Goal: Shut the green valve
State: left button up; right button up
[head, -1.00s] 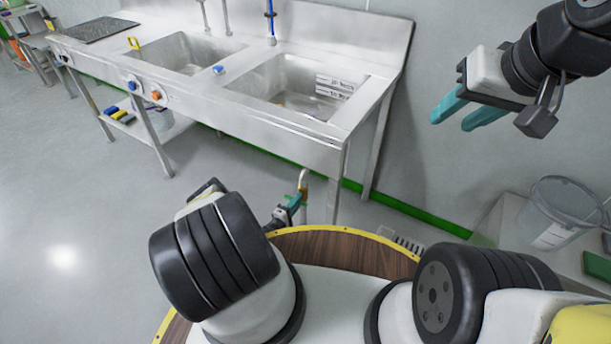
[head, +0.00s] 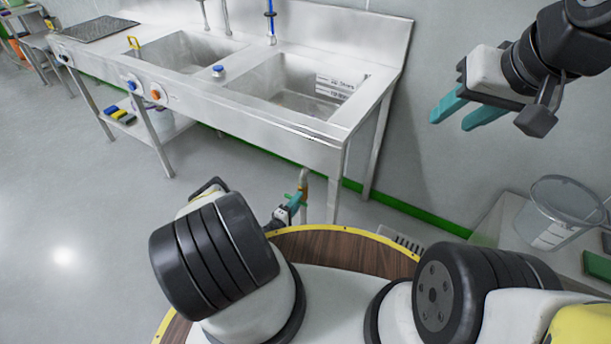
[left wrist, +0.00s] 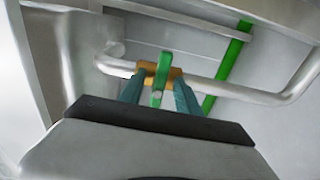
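The green valve (left wrist: 162,78) has a green lever on a brass body, set in a pale pipe under the sink. In the left wrist view its lever lies across the pipe, between the two teal fingers of my left gripper (left wrist: 160,92). There are gaps on both sides of the lever, so the gripper looks open around it. In the head view my left gripper (head: 297,202) is low beside the pipe below the sink front, and the valve is mostly hidden there. My right gripper (head: 466,112) is raised at upper right, open and empty.
A steel double sink (head: 290,90) stands above the valve, with a leg close to the right of the pipe. A clear container (head: 560,210) stands on a surface at right. A floor grate (head: 408,243) lies nearby. The floor at left is clear.

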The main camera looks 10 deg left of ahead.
pick_arm(q)
jog(key=v, duration=0.7)
jog(key=shift+s+a, duration=0.15)
jog(key=shift+s, duration=0.2)
dwell(0.4)
